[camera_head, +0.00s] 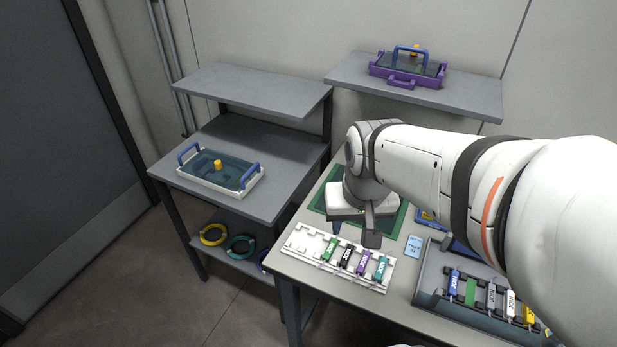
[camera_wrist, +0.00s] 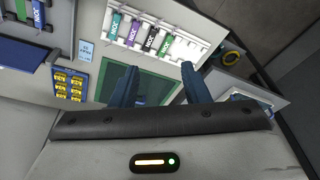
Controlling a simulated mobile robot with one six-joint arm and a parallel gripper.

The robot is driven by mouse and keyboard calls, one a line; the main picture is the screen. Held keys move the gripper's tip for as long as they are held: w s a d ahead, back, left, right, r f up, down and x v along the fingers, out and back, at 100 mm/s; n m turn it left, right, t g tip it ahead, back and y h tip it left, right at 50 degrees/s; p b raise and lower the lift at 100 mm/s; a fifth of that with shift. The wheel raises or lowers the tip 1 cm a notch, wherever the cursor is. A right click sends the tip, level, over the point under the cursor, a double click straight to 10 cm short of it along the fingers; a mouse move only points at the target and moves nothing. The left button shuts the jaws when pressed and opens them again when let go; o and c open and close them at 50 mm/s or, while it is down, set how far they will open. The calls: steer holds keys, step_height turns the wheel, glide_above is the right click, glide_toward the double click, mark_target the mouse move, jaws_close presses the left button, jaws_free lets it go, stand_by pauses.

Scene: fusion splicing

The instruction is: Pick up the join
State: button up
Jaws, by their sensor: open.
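Several small coloured pieces stand in a row in a white rack (camera_head: 298,238) at the table's front left: a green one (camera_head: 330,248), a black one (camera_head: 346,257), a purple one (camera_head: 363,262) and a teal one (camera_head: 380,267). White lettering on them looks like "JOIN", but I cannot tell which piece the task means. My gripper (camera_wrist: 158,70) is open, with nothing between its fingers. It is above the green mat (camera_wrist: 140,82), behind the rack. In the wrist view, the rack (camera_wrist: 185,48) lies beyond the fingertips.
A grey tray (camera_head: 425,292) holds similar blue, green, white and yellow pieces at right. A small light-blue card (camera_head: 413,247) lies between it and the rack. A white tray (camera_head: 250,189) with blue handles sits on the left bench. A purple tray (camera_head: 379,72) sits on the shelf.

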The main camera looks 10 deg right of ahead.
steer(key=w+f+m+g, duration=0.1)
steer(key=w+f+m, duration=0.2)
steer(key=w+f, duration=0.35)
steer(key=m+g+p, duration=0.1)
steer(key=m, duration=0.2)
glide_toward(331, 246)
steer(key=shift+s+d+f, duration=0.1)
steer(key=shift+d, duration=0.2)
steer(key=shift+w+a+f+p, duration=0.1)
steer(key=shift+f+p, duration=0.2)
steer(key=shift+f, duration=1.75)
steer(key=shift+w+a+f+p, duration=0.1)
steer(key=shift+f+p, duration=0.2)
steer(key=shift+f, duration=1.8)
steer(key=c, duration=0.9)
steer(key=shift+o, duration=0.2)
